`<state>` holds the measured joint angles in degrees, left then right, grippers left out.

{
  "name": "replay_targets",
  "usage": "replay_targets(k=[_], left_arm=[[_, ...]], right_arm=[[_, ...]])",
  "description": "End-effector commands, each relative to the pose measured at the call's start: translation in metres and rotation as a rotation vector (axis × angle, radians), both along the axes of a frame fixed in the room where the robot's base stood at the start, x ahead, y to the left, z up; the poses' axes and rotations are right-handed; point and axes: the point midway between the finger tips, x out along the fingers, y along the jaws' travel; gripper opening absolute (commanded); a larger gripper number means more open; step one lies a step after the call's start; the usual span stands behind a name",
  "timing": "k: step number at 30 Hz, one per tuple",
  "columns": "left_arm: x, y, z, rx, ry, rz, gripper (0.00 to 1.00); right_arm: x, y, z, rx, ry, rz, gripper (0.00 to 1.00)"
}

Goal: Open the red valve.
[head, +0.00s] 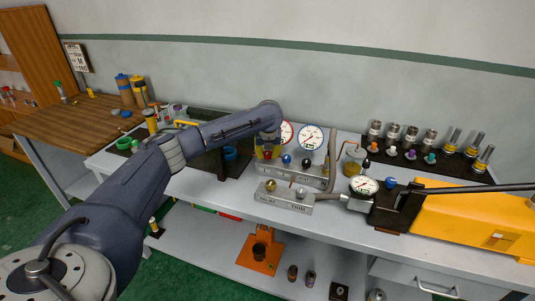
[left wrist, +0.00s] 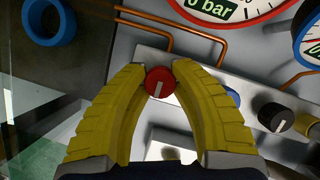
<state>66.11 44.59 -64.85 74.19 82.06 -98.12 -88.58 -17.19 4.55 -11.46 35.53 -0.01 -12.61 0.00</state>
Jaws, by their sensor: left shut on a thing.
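The red valve (left wrist: 160,82) is a round knob with a white pointer line, on a light grey manifold block. The line stands nearly upright in the left wrist view, leaning slightly right at its top. My left gripper (left wrist: 161,72) is shut on the red valve, with one yellow finger on each side of it. In the head view, my left arm reaches over the bench, and the red valve (head: 267,154) shows only as a small patch below the wrist. My right gripper is in neither view.
A blue knob (left wrist: 232,98) and a black knob (left wrist: 274,117) sit to the right on the same block. Copper pipes (left wrist: 150,33) run behind it. Dial gauges (head: 311,138) stand at the back. A yellow pump (head: 470,215) takes up the right side.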

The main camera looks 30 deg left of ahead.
Motion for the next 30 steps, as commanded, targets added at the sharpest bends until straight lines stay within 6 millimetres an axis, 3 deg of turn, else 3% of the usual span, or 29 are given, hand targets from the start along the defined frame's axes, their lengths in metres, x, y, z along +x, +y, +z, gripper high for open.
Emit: replay_targets(k=[20,30], left_arm=[[0.0005,0.0004,0.0006,0.002,-0.001,0.064,0.00],[0.0011,0.0005,0.0013,0.003,-0.002,0.296,0.00]], right_arm=[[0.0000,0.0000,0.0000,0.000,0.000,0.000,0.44],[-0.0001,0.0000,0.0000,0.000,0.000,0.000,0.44]])
